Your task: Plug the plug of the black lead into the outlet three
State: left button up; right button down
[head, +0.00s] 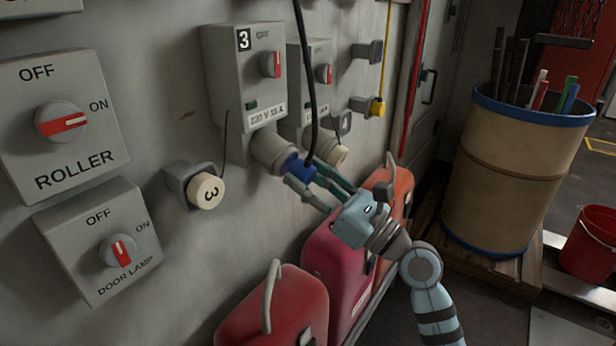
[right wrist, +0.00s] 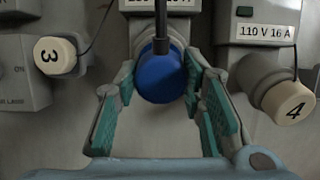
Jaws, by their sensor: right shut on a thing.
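Outlet three (head: 245,75) is a grey wall box with a "3" label, a red-marked switch and a round grey socket (head: 270,150) angled out below. The blue plug (head: 293,167) of the black lead (head: 307,80) is at the mouth of this socket and in line with it; I cannot tell how deep it sits. My right gripper (head: 312,182) is shut on the plug from below. In the right wrist view the blue plug (right wrist: 162,80) shows between the green finger pads, with the lead rising from it. My left gripper is not in view.
A cream cap marked 3 (head: 205,191) sits on a wall holder at left. Outlet four's cap (right wrist: 290,103) is close on the right. A barrel (head: 515,170) stands at right.

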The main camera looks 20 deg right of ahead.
dwell(0.3)
jog(key=shift+w+a+r+p, duration=0.2)
jog(key=shift+w+a+p, duration=0.1)
jog(key=shift+w, duration=0.1)
jog(key=c, duration=1)
grip_release()
jog(key=shift+o, duration=0.2)
jog(key=shift+f, duration=0.1)
